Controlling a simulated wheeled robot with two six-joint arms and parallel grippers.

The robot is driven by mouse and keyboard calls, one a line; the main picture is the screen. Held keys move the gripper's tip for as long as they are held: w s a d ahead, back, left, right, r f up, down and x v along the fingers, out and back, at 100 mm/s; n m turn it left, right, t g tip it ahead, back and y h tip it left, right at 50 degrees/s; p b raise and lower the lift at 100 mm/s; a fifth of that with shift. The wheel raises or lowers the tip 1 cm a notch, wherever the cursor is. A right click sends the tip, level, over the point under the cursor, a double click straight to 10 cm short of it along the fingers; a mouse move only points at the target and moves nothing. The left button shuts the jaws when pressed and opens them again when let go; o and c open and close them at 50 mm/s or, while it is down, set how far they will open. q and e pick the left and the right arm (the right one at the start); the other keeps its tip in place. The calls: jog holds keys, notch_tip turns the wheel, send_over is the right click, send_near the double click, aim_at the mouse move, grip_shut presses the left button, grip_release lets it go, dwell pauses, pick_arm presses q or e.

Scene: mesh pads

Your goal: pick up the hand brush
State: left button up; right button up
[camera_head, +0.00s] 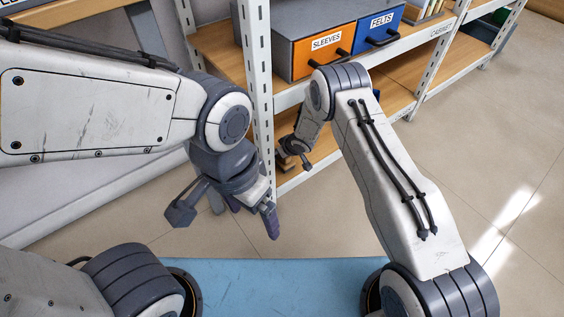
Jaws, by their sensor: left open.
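I cannot make out a hand brush anywhere in the head view. My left gripper (226,218) hangs left of centre, in front of the shelf's upright post and over the floor. Its fingers are spread wide and point down, with nothing seen between them. My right gripper (295,156) is farther off, at the end of the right arm, close to the lower shelf boards. It is small and partly hidden by its own wrist, so I cannot tell its jaw state.
A shelf rack with a white metal post (257,90) stands ahead. It holds an orange SLEEVES drawer (322,52) and a blue FELTS drawer (379,27). A lower wooden shelf (392,95) is partly hidden by my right arm. Tiled floor (500,130) is clear on the right.

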jog(key=shift+w+a+f, duration=0.15)
jog(key=shift+w+f, duration=0.1)
jog(key=shift+f, duration=0.15)
grip_shut()
jog(key=shift+r, duration=0.1)
